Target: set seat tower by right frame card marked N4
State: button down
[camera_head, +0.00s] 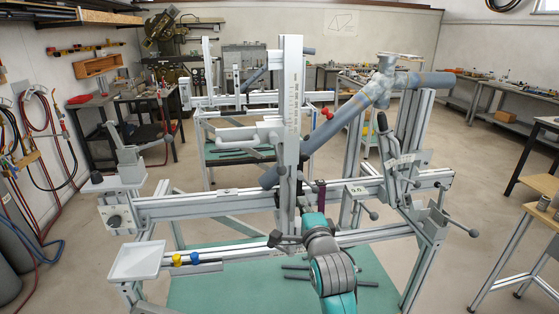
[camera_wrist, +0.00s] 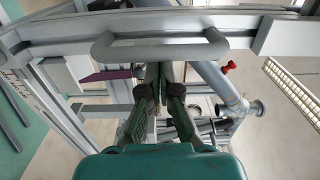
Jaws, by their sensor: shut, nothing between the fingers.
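The seat tower (camera_head: 291,110) is a tall pale upright post with a printed scale, standing on the jig's long front rail (camera_head: 220,203). A grey tube (camera_head: 330,127) slants up to the right behind it. A small white card (camera_head: 357,190) hangs on the rail right of the tower; its marking is too small to read, so I cannot tell which card is N4. My gripper (camera_head: 287,240) is low in front of the tower's foot. In the wrist view my gripper (camera_wrist: 160,92) is shut and empty, just below a grey bar handle (camera_wrist: 160,47); contact is unclear.
A purple piece (camera_head: 321,194) sits right of the tower. Clamps with lever handles (camera_head: 390,150) stand at the rail's right end. A white tray (camera_head: 137,261) and blue and yellow knobs (camera_head: 185,258) are at front left. Benches line the walls; floor at right is partly open.

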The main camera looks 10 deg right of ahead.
aim_at(284, 197)
jog(key=shift+a, duration=3.2)
jog(key=shift+d, duration=0.2)
jog(key=shift+d, duration=0.85)
